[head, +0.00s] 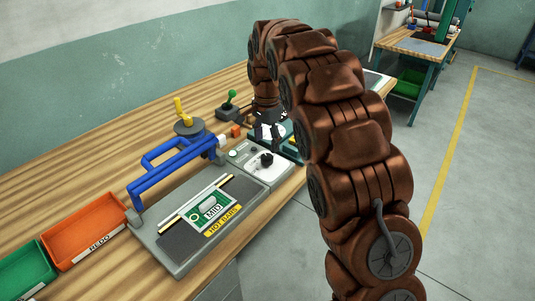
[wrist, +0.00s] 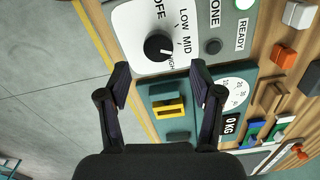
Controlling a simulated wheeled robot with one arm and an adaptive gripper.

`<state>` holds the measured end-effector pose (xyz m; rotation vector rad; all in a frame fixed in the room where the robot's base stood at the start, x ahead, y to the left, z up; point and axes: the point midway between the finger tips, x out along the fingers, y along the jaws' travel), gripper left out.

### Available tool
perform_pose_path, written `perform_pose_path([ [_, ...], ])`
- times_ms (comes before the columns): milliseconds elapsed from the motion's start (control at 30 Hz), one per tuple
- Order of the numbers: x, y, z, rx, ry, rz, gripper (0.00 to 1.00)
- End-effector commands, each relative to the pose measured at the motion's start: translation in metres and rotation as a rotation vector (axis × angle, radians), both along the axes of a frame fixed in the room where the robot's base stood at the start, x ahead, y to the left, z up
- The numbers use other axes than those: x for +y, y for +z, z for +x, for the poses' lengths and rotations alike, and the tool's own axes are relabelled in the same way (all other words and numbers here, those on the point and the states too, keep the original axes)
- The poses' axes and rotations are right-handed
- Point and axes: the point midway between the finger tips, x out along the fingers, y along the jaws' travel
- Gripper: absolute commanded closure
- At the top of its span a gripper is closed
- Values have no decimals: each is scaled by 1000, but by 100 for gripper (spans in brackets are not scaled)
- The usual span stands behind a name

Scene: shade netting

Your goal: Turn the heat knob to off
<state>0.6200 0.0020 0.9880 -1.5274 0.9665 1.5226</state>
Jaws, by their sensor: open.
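The heat knob (wrist: 158,46) is round and black with a white pointer mark. It sits on a white dial plate (wrist: 128,22) marked OFF, LOW, MID and HIGH, and its pointer is toward HIGH. In the head view the knob (head: 266,160) stands on the near right part of the hot-bar machine (head: 165,245). My gripper (wrist: 160,70) is open and empty, its two fingers apart on either side of the picture, with the knob ahead between and beyond the tips. In the head view my gripper (head: 268,132) is past the knob, partly hidden by my arm.
A teal scale (wrist: 168,128) with a yellow-framed part and a 0 KG display lies below the gripper. The machine has a blue lever frame (head: 165,165) and a READY light (wrist: 242,34). An orange REDO bin (head: 85,228) and green bin (head: 25,270) stand left.

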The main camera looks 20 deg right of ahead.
Motion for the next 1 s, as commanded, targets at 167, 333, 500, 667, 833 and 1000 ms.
perform_pose_path([
  [167,0,-24,-2,7,1,0,35],
  [333,0,-45,-2,7,2,0,35],
  [500,0,-56,-2,7,2,0,35],
  [667,0,-59,-2,4,2,0,35],
  [833,0,-58,-1,4,2,1,37],
  [1000,0,-58,-1,4,1,1,55],
])
